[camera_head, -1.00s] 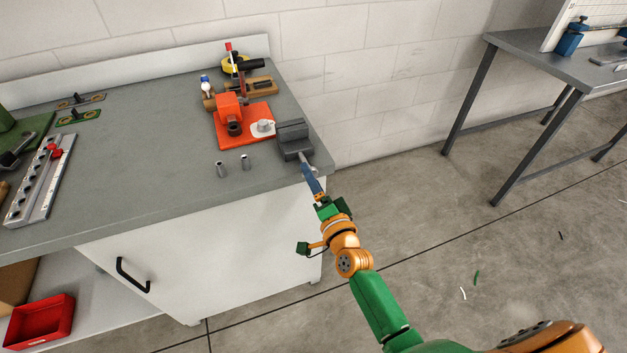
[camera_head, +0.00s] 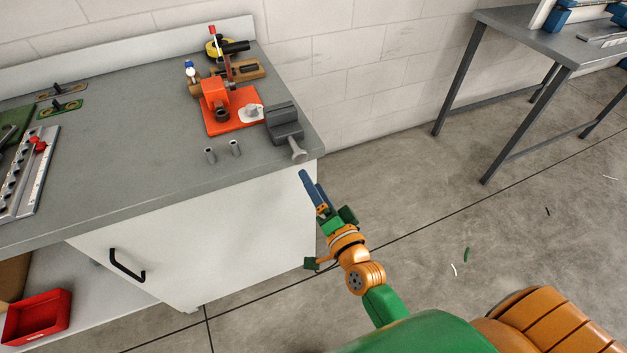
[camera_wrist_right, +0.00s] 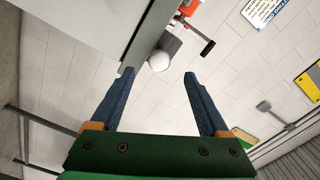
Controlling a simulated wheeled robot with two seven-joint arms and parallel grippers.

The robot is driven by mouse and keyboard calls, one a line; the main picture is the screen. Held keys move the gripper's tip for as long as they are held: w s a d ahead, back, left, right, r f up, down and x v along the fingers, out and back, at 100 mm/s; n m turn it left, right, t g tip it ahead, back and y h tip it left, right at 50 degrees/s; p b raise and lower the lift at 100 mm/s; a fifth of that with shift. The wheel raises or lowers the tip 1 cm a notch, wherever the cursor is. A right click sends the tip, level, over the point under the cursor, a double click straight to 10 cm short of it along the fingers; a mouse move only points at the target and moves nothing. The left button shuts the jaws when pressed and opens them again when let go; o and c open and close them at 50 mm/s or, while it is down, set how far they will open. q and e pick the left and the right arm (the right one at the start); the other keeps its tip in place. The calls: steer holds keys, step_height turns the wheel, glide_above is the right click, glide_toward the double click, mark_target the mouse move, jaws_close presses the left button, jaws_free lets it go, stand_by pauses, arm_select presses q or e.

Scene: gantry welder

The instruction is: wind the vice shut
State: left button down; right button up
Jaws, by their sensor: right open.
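The grey vice (camera_head: 284,122) stands at the right front corner of the bench. Its screw with a round pale end (camera_head: 298,155) sticks out past the front edge. The round end also shows in the right wrist view (camera_wrist_right: 159,62), ahead of and between my fingers. My right gripper (camera_head: 304,173) is open and empty, just off the bench edge and apart from the screw end. Its two blue fingers stand wide apart in the right wrist view (camera_wrist_right: 158,72). How far the vice jaws are apart is hard to tell. My left gripper is not in view.
A red fixture (camera_head: 235,110) stands left of the vice. A white cabinet (camera_head: 220,235) is under the bench. Open floor lies to the right, before a second table (camera_head: 560,45).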

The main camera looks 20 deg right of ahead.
mark_target(301, 158)
steer(key=w+m, duration=0.2)
steer(key=m, duration=0.5)
steer(key=w+m+b, duration=0.1)
steer(key=w+m, duration=0.2)
steer(key=m, duration=0.4)
steer(key=w+m, duration=0.2)
steer(key=m, duration=0.5)
steer(key=shift+w+d+r+m, duration=0.1)
steer(key=shift+w+r+m, duration=0.05)
steer(key=shift+w+m, duration=0.25)
steer(key=shift+s, duration=0.1)
jaws_close()
